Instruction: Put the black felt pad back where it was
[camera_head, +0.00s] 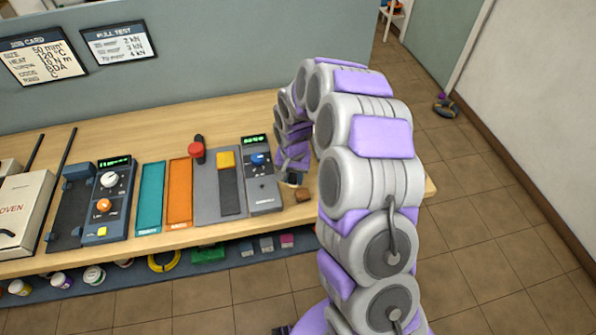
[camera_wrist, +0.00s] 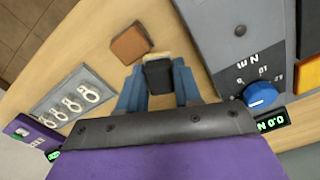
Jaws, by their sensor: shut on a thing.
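A small black pad (camera_wrist: 158,76) with a tan edge sits between the blue fingers of my gripper (camera_wrist: 158,84) in the wrist view. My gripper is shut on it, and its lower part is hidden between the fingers. In the head view my gripper (camera_head: 293,178) is low over the right part of the bench, and the dark piece there is too small to make out well. A brown block (camera_head: 302,195) lies on the bench just in front of the gripper. In the wrist view this brown block (camera_wrist: 130,43) is beside the pad, up and to the left.
A grey tester (camera_head: 262,180) with a blue knob stands left of my gripper. A grey plate with ring lugs (camera_wrist: 72,98) and a purple device (camera_wrist: 30,135) are at left in the wrist view. Orange (camera_head: 179,192) and teal (camera_head: 150,198) trays lie further left on the bench (camera_head: 225,120).

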